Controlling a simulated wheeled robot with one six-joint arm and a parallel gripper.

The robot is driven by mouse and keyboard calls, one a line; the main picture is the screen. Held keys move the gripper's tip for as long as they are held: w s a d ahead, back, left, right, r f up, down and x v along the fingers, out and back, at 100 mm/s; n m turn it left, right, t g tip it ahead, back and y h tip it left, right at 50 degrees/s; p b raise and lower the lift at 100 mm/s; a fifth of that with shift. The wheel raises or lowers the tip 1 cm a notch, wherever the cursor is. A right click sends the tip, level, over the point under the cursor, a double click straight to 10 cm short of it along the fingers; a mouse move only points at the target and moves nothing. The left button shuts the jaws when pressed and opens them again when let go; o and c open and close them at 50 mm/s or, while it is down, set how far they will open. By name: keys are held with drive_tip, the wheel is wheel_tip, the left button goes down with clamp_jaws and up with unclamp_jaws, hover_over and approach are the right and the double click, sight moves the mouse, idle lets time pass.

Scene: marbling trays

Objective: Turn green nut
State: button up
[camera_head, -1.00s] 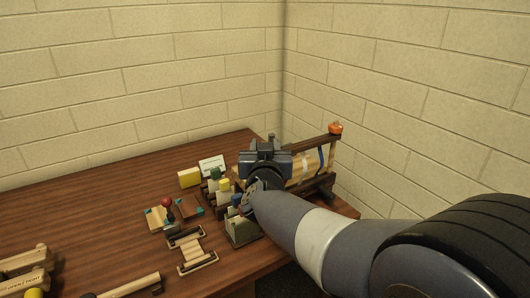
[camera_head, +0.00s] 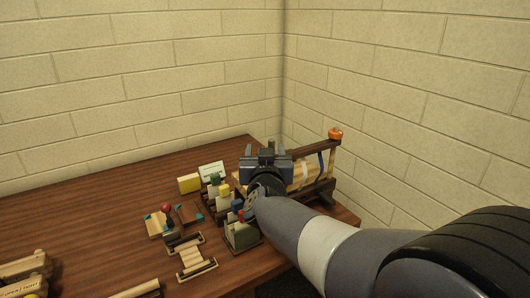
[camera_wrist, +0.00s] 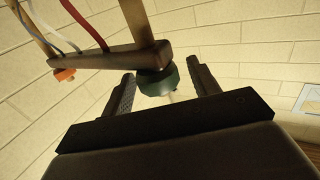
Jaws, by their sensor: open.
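The green nut (camera_wrist: 154,82) shows in the wrist view as a dark green round piece at the underside of a dark wooden beam (camera_wrist: 108,57). My gripper (camera_wrist: 160,68) is open, with one finger on each side of the nut. A gap shows on both sides, and I see no clear contact. In the head view my gripper (camera_head: 266,150) is at the left end of the wooden frame (camera_head: 318,150), over the table's far right part. The nut cannot be made out there behind the gripper.
An orange knob (camera_head: 335,133) tops the frame's right end. Left of my gripper stand several colour-topped pieces, a yellow block (camera_head: 189,183), a white card (camera_head: 212,170) and a small wooden rack (camera_head: 196,262). Brick walls close the corner behind. The table's (camera_head: 90,215) left middle is clear.

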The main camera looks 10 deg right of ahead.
drive_tip(key=p+v, duration=0.1)
drive_tip(key=v, duration=0.9)
drive_tip(key=shift+s+p, duration=0.4)
